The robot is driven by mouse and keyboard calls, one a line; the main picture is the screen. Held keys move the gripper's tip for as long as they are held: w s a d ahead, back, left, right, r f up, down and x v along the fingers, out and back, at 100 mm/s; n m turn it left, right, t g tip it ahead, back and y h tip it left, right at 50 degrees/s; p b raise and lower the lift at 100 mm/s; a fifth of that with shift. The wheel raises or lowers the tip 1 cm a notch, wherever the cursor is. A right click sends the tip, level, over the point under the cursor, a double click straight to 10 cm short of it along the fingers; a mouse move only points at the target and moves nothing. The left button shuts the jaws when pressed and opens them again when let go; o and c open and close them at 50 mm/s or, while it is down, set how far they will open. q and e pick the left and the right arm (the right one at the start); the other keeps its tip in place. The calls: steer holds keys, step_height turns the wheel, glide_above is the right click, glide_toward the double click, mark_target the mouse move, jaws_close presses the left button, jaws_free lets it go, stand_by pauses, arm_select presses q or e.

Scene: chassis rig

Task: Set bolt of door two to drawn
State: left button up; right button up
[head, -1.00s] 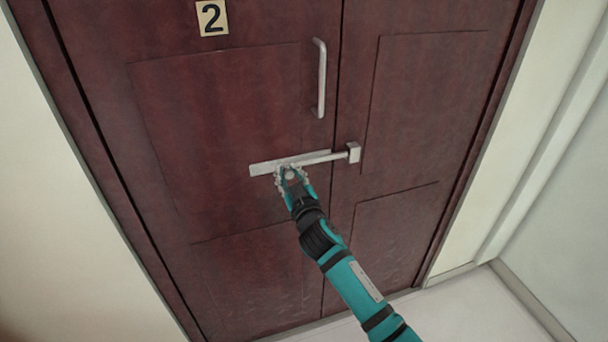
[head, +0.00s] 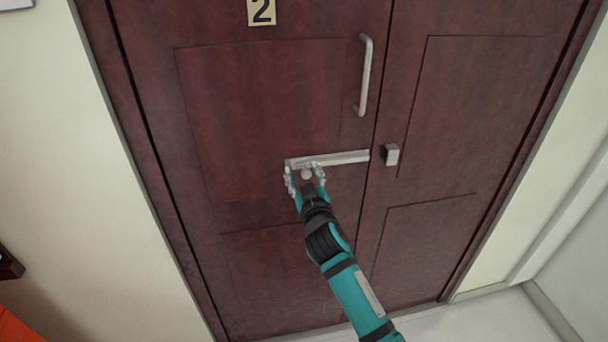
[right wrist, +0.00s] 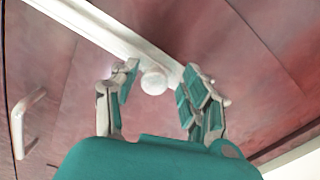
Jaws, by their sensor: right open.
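Door two (head: 260,110) is a dark red-brown double door with a "2" plate (head: 261,12). Its bolt (head: 335,158) is a pale metal bar on a plate on the left leaf. The bar's right end is on the left leaf, apart from the keeper block (head: 391,154) on the right leaf. My right gripper (head: 306,177) is at the bolt's left end, open, with its fingers on either side of the round knob. In the right wrist view the knob (right wrist: 154,81) sits between the open fingers (right wrist: 158,90), with gaps beside it. My left gripper is not in view.
A vertical pull handle (head: 365,75) is above the bolt on the left leaf. An orange thing (head: 15,330) shows at the lower left corner. Pale walls flank the door, and the floor at lower right is clear.

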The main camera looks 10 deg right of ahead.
steer(key=shift+s, duration=0.1)
steer(key=shift+s, duration=0.3)
steer(key=s, duration=1.1)
steer(key=shift+s+d, duration=0.15)
steer(key=shift+d, duration=0.05)
